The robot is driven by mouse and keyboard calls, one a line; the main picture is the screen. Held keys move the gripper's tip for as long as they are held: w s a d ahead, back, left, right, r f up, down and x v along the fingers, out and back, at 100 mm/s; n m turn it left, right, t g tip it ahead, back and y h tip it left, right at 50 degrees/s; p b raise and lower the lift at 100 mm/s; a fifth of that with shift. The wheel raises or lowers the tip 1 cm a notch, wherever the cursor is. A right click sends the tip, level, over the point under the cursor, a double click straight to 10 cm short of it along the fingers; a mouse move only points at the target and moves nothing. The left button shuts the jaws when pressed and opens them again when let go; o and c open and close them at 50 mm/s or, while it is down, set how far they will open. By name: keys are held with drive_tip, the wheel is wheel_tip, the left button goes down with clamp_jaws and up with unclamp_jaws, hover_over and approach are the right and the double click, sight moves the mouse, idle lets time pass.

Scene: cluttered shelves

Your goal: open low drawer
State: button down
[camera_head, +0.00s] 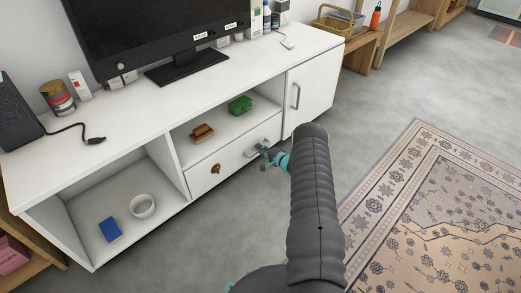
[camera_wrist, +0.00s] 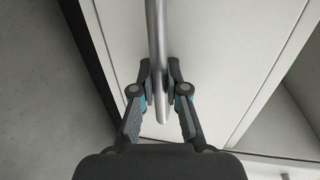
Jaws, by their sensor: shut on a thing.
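The low drawer (camera_head: 237,160) is the white front under the middle shelf of the white cabinet. It looks shut, its front in line with the cabinet. My gripper (camera_head: 265,152) is at its metal bar handle (camera_head: 253,151), on the right part of the front. In the wrist view, my gripper (camera_wrist: 159,85) is shut on the handle (camera_wrist: 158,40), with one finger on each side of the bar. The white drawer front (camera_wrist: 210,50) lies behind the bar. My arm covers the area right of the drawer in the head view.
A brown round thing (camera_head: 215,169) is on the drawer front's left part. A brown item (camera_head: 202,133) and a green item (camera_head: 240,104) sit on the shelf above. A cabinet door (camera_head: 311,88) is to the right. Grey floor and a patterned rug (camera_head: 400,180) lie in front.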

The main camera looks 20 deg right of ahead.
drive_tip(key=f+v, duration=0.2)
drive_tip(key=v, duration=0.8)
drive_tip(key=s+f+b+v, duration=0.1)
drive_tip(key=f+v, duration=0.1)
drive_tip(key=v, duration=0.8)
drive_tip(key=shift+d, duration=0.2)
drive_tip(key=shift+s+f, duration=0.1)
drive_tip(key=shift+s, duration=0.05)
drive_tip(key=c, duration=1.2)
unclamp_jaws()
drive_tip(key=v, duration=1.2)
drive_tip(key=shift+a, duration=0.1)
